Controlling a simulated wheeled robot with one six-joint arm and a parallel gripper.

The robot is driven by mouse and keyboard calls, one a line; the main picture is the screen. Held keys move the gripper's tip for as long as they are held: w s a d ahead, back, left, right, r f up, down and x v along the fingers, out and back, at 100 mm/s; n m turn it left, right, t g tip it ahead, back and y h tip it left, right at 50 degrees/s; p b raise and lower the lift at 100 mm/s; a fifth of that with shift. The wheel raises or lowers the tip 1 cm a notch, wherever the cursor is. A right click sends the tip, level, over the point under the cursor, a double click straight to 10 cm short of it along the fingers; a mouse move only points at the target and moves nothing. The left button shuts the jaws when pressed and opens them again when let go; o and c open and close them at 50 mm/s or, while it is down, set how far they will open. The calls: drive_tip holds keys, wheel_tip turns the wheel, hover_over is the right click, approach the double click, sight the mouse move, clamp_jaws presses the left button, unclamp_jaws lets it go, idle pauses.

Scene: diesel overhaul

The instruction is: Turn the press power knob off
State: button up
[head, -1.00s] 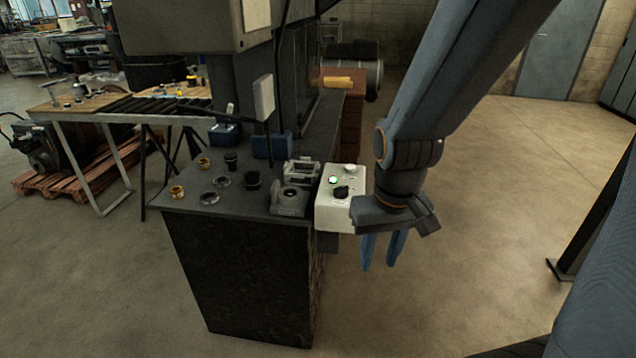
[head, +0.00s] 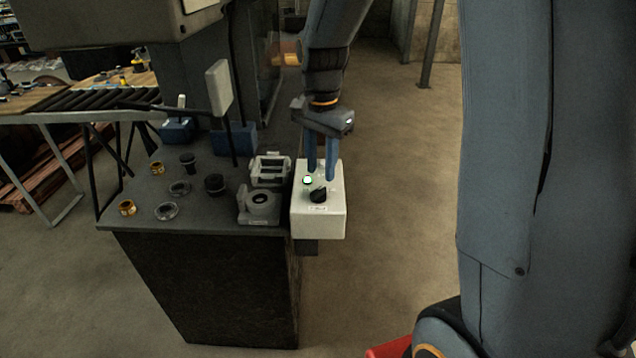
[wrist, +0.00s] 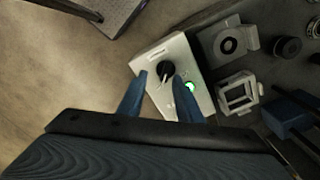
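The press power knob (head: 318,194) is a black round knob on top of a white control box (head: 320,228) at the side of the bench. A lit green lamp (head: 307,180) is next to it. The knob also shows in the wrist view (wrist: 166,72), with a light pointer mark. My gripper (head: 322,179) is open, its two blue fingers pointing down over the box. In the wrist view the fingertips (wrist: 161,77) are apart, and the knob appears between and just beyond them. I cannot tell how high they are above it, and no contact is clear.
Grey fixtures (head: 259,206) stand on the dark bench just left of the box. Brass rings (head: 127,208) and dark cups lie farther left. A white panel (head: 219,88) on a stalk rises behind. The floor right of the box is clear.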

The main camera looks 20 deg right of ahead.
sight(318, 190)
drive_tip(key=shift+w+r+m, duration=0.15)
drive_tip(key=shift+w+m, duration=0.55)
drive_tip(key=shift+w, duration=0.2)
drive_tip(key=shift+f, duration=0.3)
drive_tip(key=shift+f+p, duration=0.95)
drive_tip(key=shift+f, duration=2.55)
clamp_jaws()
